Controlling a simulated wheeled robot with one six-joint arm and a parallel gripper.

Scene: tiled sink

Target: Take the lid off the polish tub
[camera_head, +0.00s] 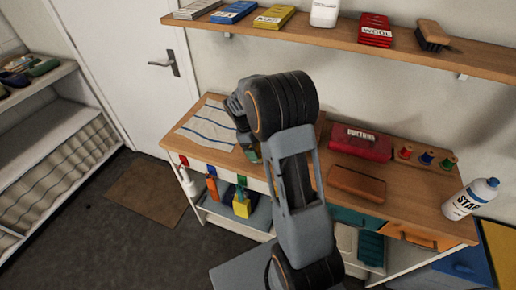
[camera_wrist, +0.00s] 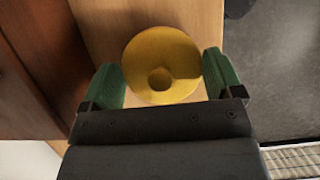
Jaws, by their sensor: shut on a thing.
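The lid of the polish tub (camera_wrist: 160,45) is a round yellow disc with a small knob in its middle, seen from above in the wrist view. My gripper (camera_wrist: 165,76) has its two green finger pads on opposite sides of the lid and is shut on it. The tub's body is hidden under the lid, so I cannot tell whether the lid rests on it or is apart from it. In the head view my arm covers the tub and lid; only a bit of green finger (camera_head: 251,154) shows above the wooden bench top.
A striped cloth (camera_head: 208,127) lies at the bench's left. A red buttons box (camera_head: 360,146), a brown case (camera_head: 356,185), thread spools (camera_head: 426,158) and a starch bottle (camera_head: 470,199) stand to the right. A shelf (camera_head: 350,45) with boxes and a brush runs above.

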